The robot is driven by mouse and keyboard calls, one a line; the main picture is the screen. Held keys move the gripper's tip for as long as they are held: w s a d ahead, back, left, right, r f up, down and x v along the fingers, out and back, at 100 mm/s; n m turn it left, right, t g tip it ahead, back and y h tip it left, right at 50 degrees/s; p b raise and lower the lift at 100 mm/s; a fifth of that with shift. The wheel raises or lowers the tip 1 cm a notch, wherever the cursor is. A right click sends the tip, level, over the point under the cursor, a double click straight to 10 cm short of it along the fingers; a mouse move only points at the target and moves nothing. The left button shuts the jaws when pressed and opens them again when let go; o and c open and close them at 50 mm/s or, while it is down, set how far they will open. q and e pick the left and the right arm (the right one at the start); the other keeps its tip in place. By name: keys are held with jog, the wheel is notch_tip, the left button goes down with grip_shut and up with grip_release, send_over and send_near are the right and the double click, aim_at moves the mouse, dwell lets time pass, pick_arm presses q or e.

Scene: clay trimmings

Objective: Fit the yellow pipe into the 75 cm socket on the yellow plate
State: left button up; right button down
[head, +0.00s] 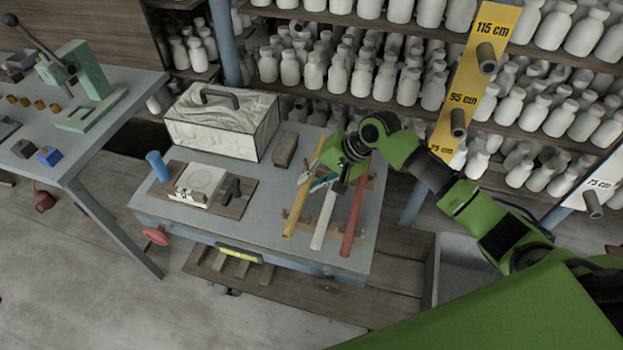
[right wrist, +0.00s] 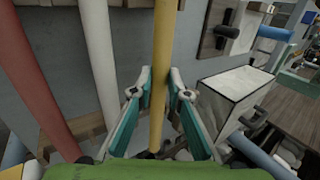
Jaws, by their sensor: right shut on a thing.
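The yellow pipe (head: 298,214) leans on a wooden rack on the grey table, left of a white pipe (head: 325,220) and a red pipe (head: 354,212). My right gripper (head: 322,180) is shut on the yellow pipe; in the right wrist view its teal fingers flank the pipe (right wrist: 161,60). The yellow plate (head: 470,88) stands at the shelf, marked 115 cm, 95 cm and 75 cm from top to bottom. Its two upper grey sockets show; the 75 cm socket is hidden behind my right arm. My left gripper is not in view.
A white box with a dark handle (head: 222,128) stands at the table's back left. A wooden block (head: 285,150) lies beside it. A white plate (head: 600,182) with its own 75 cm socket stands at the far right. Shelves of white bottles fill the back.

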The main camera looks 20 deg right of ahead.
jog(key=shift+f, duration=0.2)
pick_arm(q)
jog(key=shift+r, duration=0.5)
pick_arm(e)
jog(key=shift+f, duration=0.25)
jog(key=shift+f, duration=0.15)
jog(key=c, duration=1.9)
grip_release()
jog(key=shift+s, duration=0.1)
